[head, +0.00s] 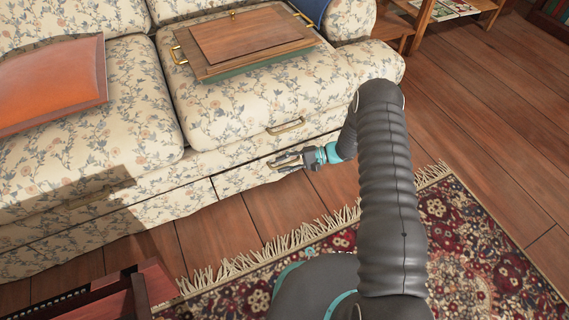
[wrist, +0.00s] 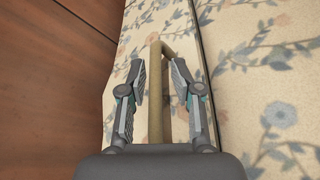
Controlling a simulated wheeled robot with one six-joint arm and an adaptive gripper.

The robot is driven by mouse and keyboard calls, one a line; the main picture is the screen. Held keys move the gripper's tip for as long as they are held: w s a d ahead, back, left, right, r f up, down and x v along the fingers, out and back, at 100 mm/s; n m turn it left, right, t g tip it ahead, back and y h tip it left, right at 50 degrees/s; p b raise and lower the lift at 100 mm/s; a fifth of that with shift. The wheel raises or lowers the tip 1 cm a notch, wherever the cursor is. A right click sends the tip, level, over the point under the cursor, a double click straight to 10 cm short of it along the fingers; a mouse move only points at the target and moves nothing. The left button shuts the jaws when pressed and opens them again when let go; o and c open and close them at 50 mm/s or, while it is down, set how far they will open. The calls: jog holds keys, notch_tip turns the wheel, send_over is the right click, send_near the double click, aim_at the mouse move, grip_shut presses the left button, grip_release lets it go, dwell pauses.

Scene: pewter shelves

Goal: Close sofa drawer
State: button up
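The sofa (head: 140,100) has a cream floral cover with drawers of the same pattern low along its front. A lower drawer front (head: 235,181) has a brass handle, which also shows in the wrist view as a tan bar (wrist: 155,100). My gripper (head: 288,161) is at this handle. In the wrist view, my gripper's two fingers (wrist: 159,75) are apart, one on each side of the bar, with gaps visible between them and it. A dark seam runs beside the drawer front in the wrist view. I cannot tell how far the drawer stands out.
Another brass handle (head: 287,126) sits higher on the sofa front. A wooden tray (head: 250,38) and an orange cushion (head: 50,82) lie on the seats. A fringed rug (head: 475,245) covers the floor in front. A dark red wooden piece (head: 110,295) stands at bottom left.

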jog(key=shift+w+d, duration=0.1)
jog(key=shift+d, duration=0.3)
jog(key=shift+d+r, duration=0.15)
jog(key=shift+d, duration=0.2)
jog(key=v, duration=1.1)
jog(key=s+d+f+m+g+h, duration=0.1)
jog(key=s+d+m+g+h, duration=0.2)
jog(key=s, duration=0.6)
jog(key=s+d+r+n+t+h+p, duration=0.2)
jog(key=s+r, duration=0.5)
jog(key=r, duration=1)
jog(key=s+d+r+n+t+h+p, duration=0.2)
jog(key=s+r+t+h+p, duration=0.2)
jog(key=r, duration=1.3)
jog(key=s+d+r+n+t+h+p, duration=0.2)
jog(key=s+r+t+h, duration=0.3)
jog(key=s+r, duration=0.6)
jog(key=shift+r+n+t+h+p, duration=0.3)
jog(key=shift+r+n+h+p, duration=0.35)
jog(key=shift+r, duration=2.6)
